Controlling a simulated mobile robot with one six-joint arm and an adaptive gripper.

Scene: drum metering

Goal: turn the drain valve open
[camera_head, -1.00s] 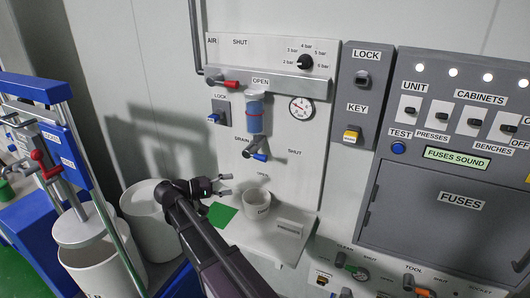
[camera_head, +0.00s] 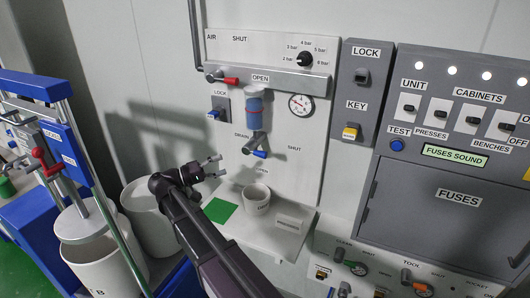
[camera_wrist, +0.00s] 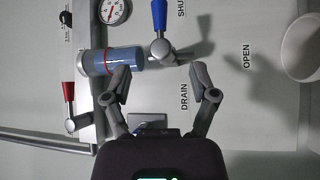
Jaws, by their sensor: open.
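The drain valve (camera_head: 257,152) sits on the white panel below the clear bowl of blue liquid (camera_head: 254,108). My gripper (camera_head: 219,167) is open and empty, below and left of the valve. In the wrist view my gripper (camera_wrist: 165,84) has its fingers spread, with the valve beyond the tips and not touched.
A white cup (camera_head: 257,199) stands on the shelf below the valve, beside a green patch (camera_head: 220,211). A red lever (camera_head: 231,81) and a gauge (camera_head: 300,105) are above. White buckets (camera_head: 147,212) stand at left. Grey fuse cabinets (camera_head: 440,200) fill the right.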

